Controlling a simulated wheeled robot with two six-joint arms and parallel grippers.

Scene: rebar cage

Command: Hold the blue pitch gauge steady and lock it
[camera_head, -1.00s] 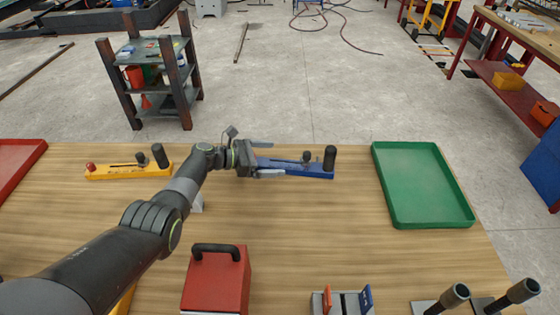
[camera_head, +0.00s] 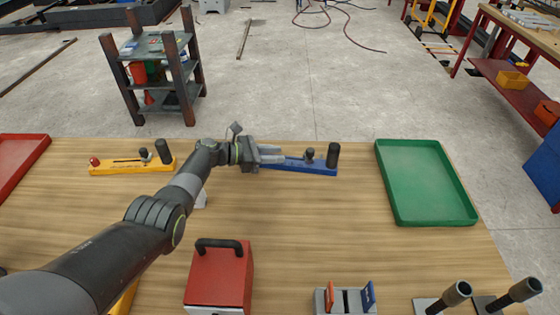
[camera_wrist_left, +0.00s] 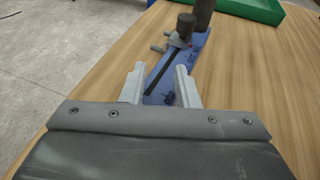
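The blue pitch gauge (camera_head: 318,168) lies on the wooden table, ahead of the middle. It has a dark knob (camera_head: 309,154) and a taller black post (camera_head: 333,153) at its right end. My left gripper (camera_head: 283,156) is at its left end, with the fingers closed in on both sides of the blue bar. In the left wrist view the blue gauge (camera_wrist_left: 194,48) runs between the two grey fingers (camera_wrist_left: 160,80), which appear to press its sides. The small lever by the knob shows there too. My right gripper is in no view.
A yellow gauge (camera_head: 130,167) lies to the left. A green tray (camera_head: 425,185) stands right and a red tray (camera_head: 20,162) far left. A red box with a handle (camera_head: 219,276) and a grey block with coloured plates (camera_head: 346,302) stand near the front. The table's middle is clear.

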